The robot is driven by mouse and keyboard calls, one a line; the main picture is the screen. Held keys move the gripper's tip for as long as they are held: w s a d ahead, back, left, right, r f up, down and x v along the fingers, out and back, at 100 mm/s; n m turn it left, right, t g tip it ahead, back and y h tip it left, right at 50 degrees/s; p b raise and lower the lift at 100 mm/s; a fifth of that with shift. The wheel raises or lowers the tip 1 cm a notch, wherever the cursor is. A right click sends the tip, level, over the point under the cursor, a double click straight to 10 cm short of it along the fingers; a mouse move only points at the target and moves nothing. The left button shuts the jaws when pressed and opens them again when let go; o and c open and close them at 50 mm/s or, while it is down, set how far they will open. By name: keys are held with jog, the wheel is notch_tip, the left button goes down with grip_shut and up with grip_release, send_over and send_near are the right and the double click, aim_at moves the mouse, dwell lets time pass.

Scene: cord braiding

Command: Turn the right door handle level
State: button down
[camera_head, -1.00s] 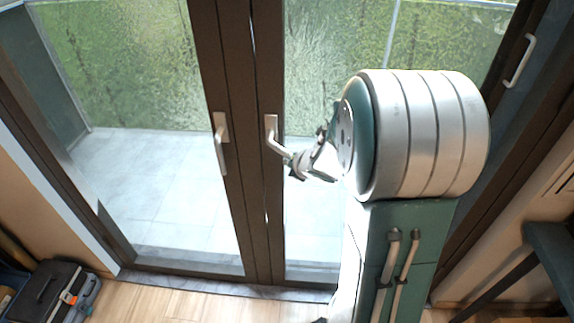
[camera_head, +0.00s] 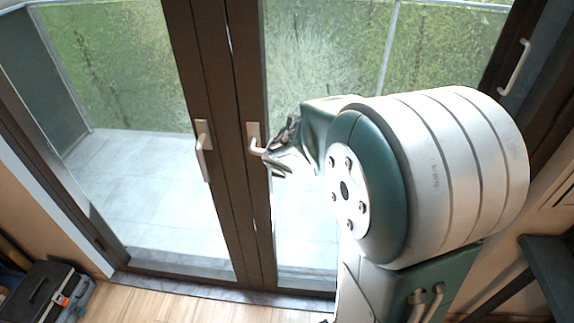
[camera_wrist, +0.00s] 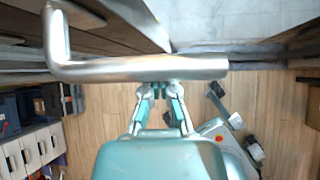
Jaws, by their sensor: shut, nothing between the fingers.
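The right door handle (camera_head: 254,140) is silver, with a plate on the right door's dark frame. Its lever points right and looks close to level in the head view; its far end is hidden behind my gripper (camera_head: 274,160). In the wrist view the lever (camera_wrist: 140,68) crosses the picture almost horizontally, bending up at its left end. My gripper (camera_wrist: 160,88) is shut and empty, its fingertips right at the lever's lower edge in that view. I cannot tell for sure whether they touch it.
The left door handle (camera_head: 203,150) hangs down on the neighbouring frame. Glass panes show a tiled balcony and greenery. A black toolbox (camera_head: 42,290) stands on the wooden floor at lower left. Another pull handle (camera_head: 515,66) is at upper right, and a dark table (camera_head: 550,262) at the right edge.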

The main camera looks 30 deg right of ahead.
jog(key=shift+s+d+r+n+g+h, duration=0.15)
jog(key=shift+r+n+g+h, duration=0.35)
jog(key=shift+r+g+h, duration=0.3)
jog(key=shift+a+r, duration=0.15)
jog(key=shift+a, duration=0.15)
